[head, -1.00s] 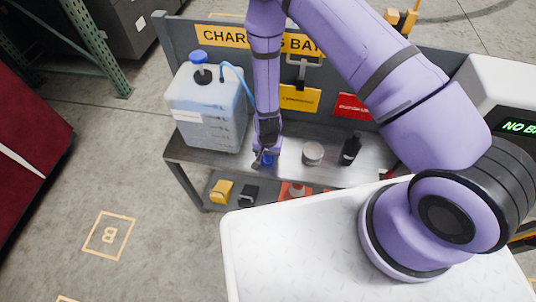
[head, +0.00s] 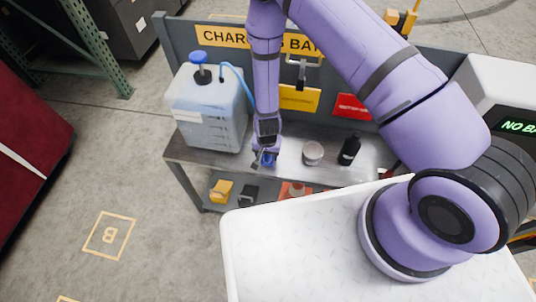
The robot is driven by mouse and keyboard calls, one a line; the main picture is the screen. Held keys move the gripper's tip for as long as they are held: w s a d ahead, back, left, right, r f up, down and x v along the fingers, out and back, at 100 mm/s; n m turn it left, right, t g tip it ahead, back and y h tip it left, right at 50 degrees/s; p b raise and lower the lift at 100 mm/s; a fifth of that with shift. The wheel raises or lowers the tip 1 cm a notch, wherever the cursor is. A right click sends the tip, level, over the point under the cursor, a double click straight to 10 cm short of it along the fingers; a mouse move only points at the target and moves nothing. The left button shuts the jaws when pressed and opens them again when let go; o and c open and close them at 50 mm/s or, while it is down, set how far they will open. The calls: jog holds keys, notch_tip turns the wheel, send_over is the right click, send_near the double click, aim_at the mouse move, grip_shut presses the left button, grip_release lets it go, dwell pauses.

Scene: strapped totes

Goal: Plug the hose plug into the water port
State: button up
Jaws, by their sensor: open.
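A blue hose (head: 238,76) runs from the top of a translucent water jug (head: 208,112) down behind my arm. A small blue piece (head: 269,158), probably the hose plug, shows at my fingers low over the bench top. My gripper (head: 262,161) points down and is open at this blue piece. My wrist hides part of it, and I cannot tell whether the fingers touch it. I cannot make out the water port in this view.
The metal bench (head: 210,164) also holds a round tin (head: 312,153) and a dark bottle (head: 350,149) right of my gripper. A grey back panel with signs stands behind. A lower shelf holds a yellow item (head: 221,191). Open floor lies to the left.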

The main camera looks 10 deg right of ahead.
jog(key=shift+s+d+f, duration=0.35)
jog(key=shift+d+f, duration=0.15)
jog(key=shift+c, duration=0.4)
jog(key=shift+d, duration=0.1)
grip_shut()
jog(key=shift+r, duration=0.75)
jog(key=shift+w+a+r, duration=0.1)
jog(key=shift+a+r, duration=0.1)
jog(key=shift+r, duration=2)
jog(key=shift+a+r, duration=0.1)
